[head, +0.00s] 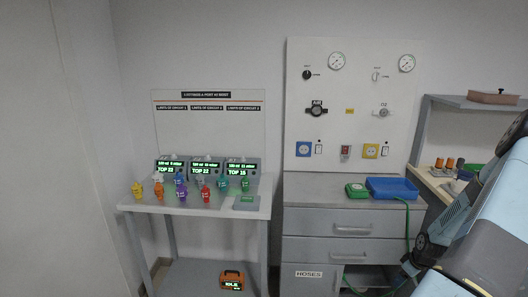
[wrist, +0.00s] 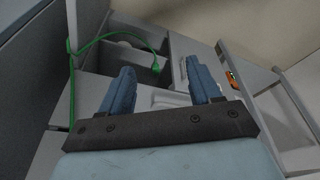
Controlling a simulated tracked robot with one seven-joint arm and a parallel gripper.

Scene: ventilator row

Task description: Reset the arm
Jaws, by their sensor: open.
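My gripper (wrist: 158,90) is in the wrist view with its two blue fingers spread apart and nothing between them. Beyond the fingers in that view are the grey drawer cabinet's front and a green hose (wrist: 120,36) running to a dark opening. In the head view my arm comes in at the right edge, in front of the shelf and the right side of the drawer cabinet (head: 345,222). The fingers cannot be made out in the head view.
A table (head: 130,205) at left holds several coloured connectors and three screens (head: 206,168). An orange device (head: 232,281) sits on its lower shelf. A gauge panel (head: 330,120) stands behind.

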